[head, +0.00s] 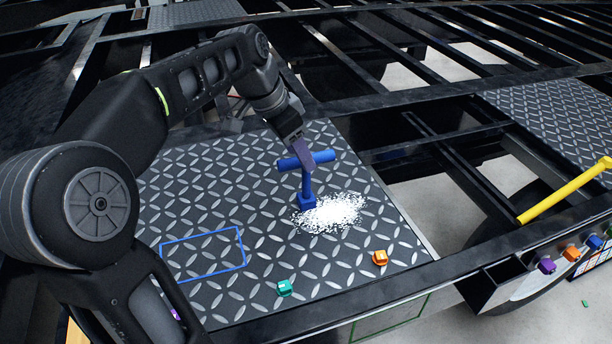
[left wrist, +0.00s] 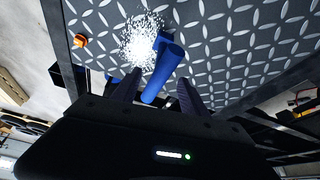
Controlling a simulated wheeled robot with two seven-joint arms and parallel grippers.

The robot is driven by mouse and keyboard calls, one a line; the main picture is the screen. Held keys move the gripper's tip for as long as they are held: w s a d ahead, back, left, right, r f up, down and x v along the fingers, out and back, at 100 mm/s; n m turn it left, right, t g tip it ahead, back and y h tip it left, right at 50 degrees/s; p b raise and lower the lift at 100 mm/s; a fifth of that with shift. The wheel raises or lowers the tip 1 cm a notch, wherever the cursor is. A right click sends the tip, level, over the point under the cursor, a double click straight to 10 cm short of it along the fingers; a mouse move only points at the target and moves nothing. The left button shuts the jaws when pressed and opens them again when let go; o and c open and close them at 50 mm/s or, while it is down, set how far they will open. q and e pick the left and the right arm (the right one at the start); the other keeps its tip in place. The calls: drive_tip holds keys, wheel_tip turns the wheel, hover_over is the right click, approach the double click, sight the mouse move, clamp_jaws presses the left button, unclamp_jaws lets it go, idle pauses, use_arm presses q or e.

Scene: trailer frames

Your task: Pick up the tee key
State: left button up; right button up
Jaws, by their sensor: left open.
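The blue tee key (head: 307,176) stands upright on the diamond-plate panel, its crossbar on top and its foot beside a patch of white granules. My left gripper (head: 300,152) is at the crossbar from behind and partly overlaps it in the head view. In the left wrist view the blue tee key (left wrist: 163,72) shows between the two open fingers of my left gripper (left wrist: 158,88). I cannot tell whether a finger touches it. My right gripper is not in view.
White granules (head: 335,212) lie on the diamond-plate panel (head: 215,190). An orange piece (head: 380,258) and a green piece (head: 285,288) sit near its front edge. A blue rectangle outline (head: 203,254) marks the panel's left. A yellow bar (head: 565,190) is at the right. Open frame gaps lie beyond.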

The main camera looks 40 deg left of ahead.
use_arm(q)
drive_tip(key=shift+x, duration=1.25)
drive_tip(key=shift+f, duration=0.1)
hover_over(311, 194)
wheel_tip(311, 194, down, 5)
drive_tip(key=shift+r+p, duration=0.2)
drive_tip(key=shift+p, duration=0.15)
drive_tip(key=shift+c, duration=0.4)
clamp_jaws()
